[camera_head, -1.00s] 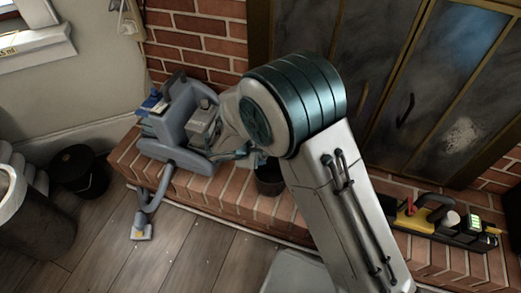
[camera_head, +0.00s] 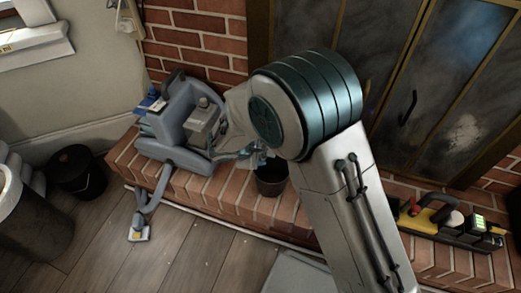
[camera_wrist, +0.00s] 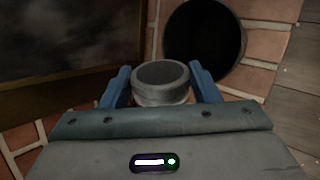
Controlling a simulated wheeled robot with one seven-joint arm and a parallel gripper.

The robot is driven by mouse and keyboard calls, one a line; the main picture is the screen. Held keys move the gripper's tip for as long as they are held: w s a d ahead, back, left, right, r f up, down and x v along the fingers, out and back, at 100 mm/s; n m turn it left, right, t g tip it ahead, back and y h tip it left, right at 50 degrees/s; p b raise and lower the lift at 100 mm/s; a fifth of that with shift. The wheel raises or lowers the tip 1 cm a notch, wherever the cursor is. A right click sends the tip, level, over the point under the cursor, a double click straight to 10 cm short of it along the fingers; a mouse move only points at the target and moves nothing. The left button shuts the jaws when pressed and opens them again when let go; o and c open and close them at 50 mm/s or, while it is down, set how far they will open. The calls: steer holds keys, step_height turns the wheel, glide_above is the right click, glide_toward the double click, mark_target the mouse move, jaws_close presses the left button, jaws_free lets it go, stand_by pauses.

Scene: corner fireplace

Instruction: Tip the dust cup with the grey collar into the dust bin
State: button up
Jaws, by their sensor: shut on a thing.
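The dust cup (camera_wrist: 161,95), with a grey collar and a dark round top, is between the two blue fingers of my gripper (camera_wrist: 161,86) in the wrist view. The gripper is shut on it. The open black dust bin (camera_wrist: 205,42) is just beyond the cup, up and to the right in that view. In the head view the bin (camera_head: 271,181) stands on the brick hearth, and my gripper (camera_head: 255,157) is close beside its upper left rim, partly hidden by my arm. I cannot tell how far the cup is tilted or what it holds.
A grey-blue vacuum machine (camera_head: 192,123) stands on the hearth (camera_head: 222,190) left of the bin, its hose reaching the floor. A yellow and black tool (camera_head: 430,215) lies at the right. Metal fireplace doors (camera_head: 395,90) stand behind.

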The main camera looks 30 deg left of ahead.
steer(key=shift+d+f+y+b, duration=0.1)
steer(key=shift+f+y+b, duration=0.55)
steer(key=shift+b, duration=1.8)
steer(key=shift+f+m, duration=0.1)
steer(key=shift+m, duration=0.2)
steer(key=shift+d+f+y, duration=0.1)
steer(key=shift+f+y, duration=0.15)
steer(key=shift+y, duration=0.1)
steer(key=shift+f, duration=0.1)
steer(key=shift+f+y, duration=0.2)
steer(key=shift+y, duration=0.1)
steer(key=shift+w+d+f+m+g+y, duration=0.15)
steer(key=shift+m+g+y, duration=0.15)
steer(key=shift+m+y, duration=0.45)
stand_by(1.2)
